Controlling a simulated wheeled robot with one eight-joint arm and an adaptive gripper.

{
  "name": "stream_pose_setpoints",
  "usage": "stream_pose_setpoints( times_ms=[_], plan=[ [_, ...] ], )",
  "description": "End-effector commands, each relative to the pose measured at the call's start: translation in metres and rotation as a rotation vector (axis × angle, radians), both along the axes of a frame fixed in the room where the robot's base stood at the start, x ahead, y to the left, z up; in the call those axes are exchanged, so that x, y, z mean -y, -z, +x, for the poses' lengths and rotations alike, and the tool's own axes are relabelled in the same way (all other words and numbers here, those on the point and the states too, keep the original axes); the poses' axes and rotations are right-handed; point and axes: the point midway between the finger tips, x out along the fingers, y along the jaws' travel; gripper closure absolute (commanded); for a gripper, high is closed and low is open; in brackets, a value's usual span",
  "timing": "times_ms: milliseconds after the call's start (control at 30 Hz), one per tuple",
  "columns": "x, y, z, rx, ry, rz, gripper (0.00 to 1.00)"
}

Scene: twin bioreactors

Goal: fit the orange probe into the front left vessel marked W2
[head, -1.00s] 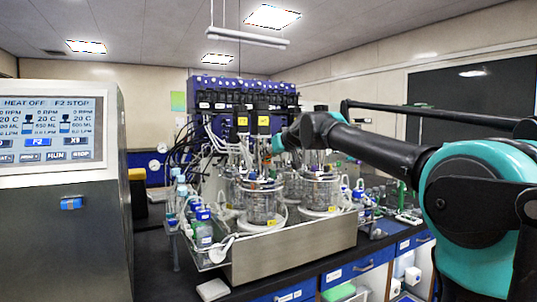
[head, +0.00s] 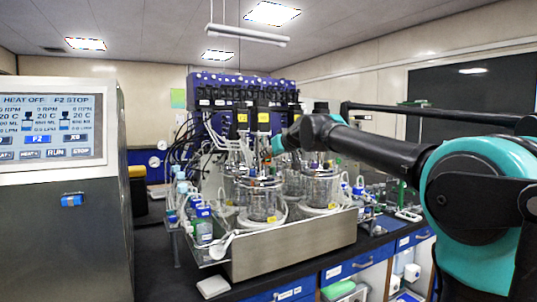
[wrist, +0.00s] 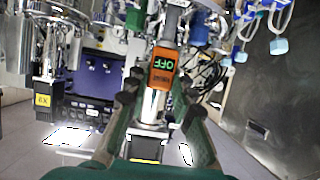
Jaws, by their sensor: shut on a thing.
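The orange probe (wrist: 163,68) has a dark display reading OFF and a metal shaft. In the wrist view it sits between the two dark fingers of my gripper (wrist: 157,108), which is shut on it. In the head view my gripper end (head: 281,143) is above and slightly right of the front left glass vessel (head: 262,203). The probe cannot be made out clearly there. The vessel has a metal lid with crowded fittings and a small yellow tag too small to read, so I cannot confirm W2. Whether the probe's tip touches a port is hidden.
A second front vessel (head: 320,187) stands to the right in the same metal tray (head: 295,246). Tubes and bottles (head: 204,228) crowd the tray's left end. A control screen (head: 50,129) stands at far left. Black motors (head: 264,124) rise behind the vessels.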

Motion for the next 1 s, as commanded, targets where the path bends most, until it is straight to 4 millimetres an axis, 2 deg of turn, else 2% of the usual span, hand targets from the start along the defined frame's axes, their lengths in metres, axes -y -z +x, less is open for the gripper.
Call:
stream_pose_setpoints(
  times_ms=[533, 1000],
  plan=[
    [0.000, 0.001, 0.000, 0.000, 0.000, 0.000, 1.00],
    [0.000, 0.013, 0.000, 0.000, 0.000, 0.000, 1.00]
  ],
)
